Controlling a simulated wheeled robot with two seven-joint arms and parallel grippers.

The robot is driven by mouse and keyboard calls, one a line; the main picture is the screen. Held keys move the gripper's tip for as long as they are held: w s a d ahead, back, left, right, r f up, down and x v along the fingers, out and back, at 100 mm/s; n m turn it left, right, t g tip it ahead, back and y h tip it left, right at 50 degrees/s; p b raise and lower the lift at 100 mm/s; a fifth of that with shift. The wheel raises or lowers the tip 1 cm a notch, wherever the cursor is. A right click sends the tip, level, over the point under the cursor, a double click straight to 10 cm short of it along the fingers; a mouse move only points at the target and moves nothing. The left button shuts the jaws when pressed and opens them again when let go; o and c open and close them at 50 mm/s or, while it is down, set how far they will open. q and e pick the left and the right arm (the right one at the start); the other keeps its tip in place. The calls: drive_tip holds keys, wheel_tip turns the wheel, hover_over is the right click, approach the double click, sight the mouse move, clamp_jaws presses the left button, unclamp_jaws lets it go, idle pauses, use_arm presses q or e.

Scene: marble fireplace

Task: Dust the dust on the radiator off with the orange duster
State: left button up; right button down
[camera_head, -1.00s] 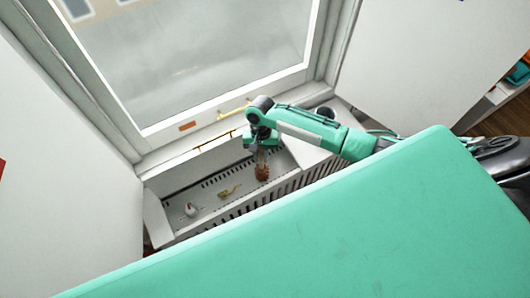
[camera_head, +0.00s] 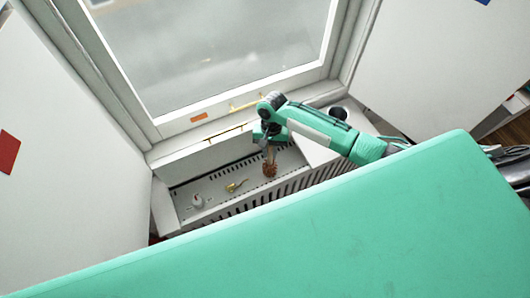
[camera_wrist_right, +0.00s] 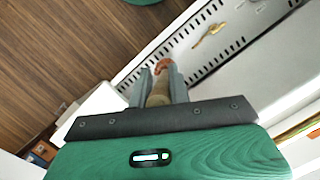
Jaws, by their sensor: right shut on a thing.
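The orange duster (camera_head: 269,170) has a brownish-orange tufted head, hanging over the radiator's top. My right gripper (camera_head: 267,140) is shut on its handle. In the right wrist view the tan handle (camera_wrist_right: 159,92) sits between the two grey fingers of the right gripper (camera_wrist_right: 160,84), with the orange head beyond. The radiator (camera_head: 215,201) is a long, pale, slotted unit below the window; its slotted top (camera_wrist_right: 211,30) also shows in the right wrist view. I cannot tell whether the duster touches it. No dust can be made out. My left gripper is not in view.
A brass item (camera_head: 236,186) and a small whitish object (camera_head: 197,201) lie on the radiator's top, left of the duster. The window frame (camera_head: 200,128) with brass fittings rises behind. A dark round object (camera_head: 338,114) stands right of the gripper.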

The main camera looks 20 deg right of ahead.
drive_tip(key=d, duration=0.9)
drive_tip(key=shift+w+d, duration=0.2)
drive_tip(key=shift+w, duration=0.2)
idle(0.6)
drive_tip(key=shift+r, duration=0.1)
drive_tip(key=s+a+r+v, duration=0.1)
drive_tip(key=s+v, duration=0.2)
drive_tip(key=v, duration=1.3)
drive_tip(key=shift+s+a+r, duration=0.15)
drive_tip(key=shift+a+r, duration=0.1)
drive_tip(key=shift+a, duration=0.15)
